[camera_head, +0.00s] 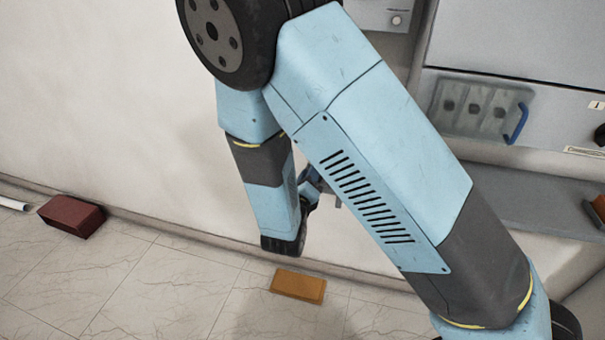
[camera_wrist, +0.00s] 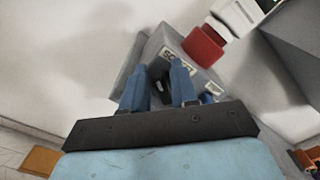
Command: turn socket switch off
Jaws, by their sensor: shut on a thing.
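The socket box (camera_wrist: 150,48) is a grey box on the pale wall in the wrist view. In the head view my gripper (camera_head: 312,186) is mostly behind my arm, close to the wall, and the socket box is hidden there.
A grey cabinet (camera_head: 510,50) with a blue handle (camera_head: 517,123) stands at the right. A dark red brick (camera_head: 72,216) and an orange-brown block (camera_head: 298,285) lie on the tiled floor. The wall at the left is bare.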

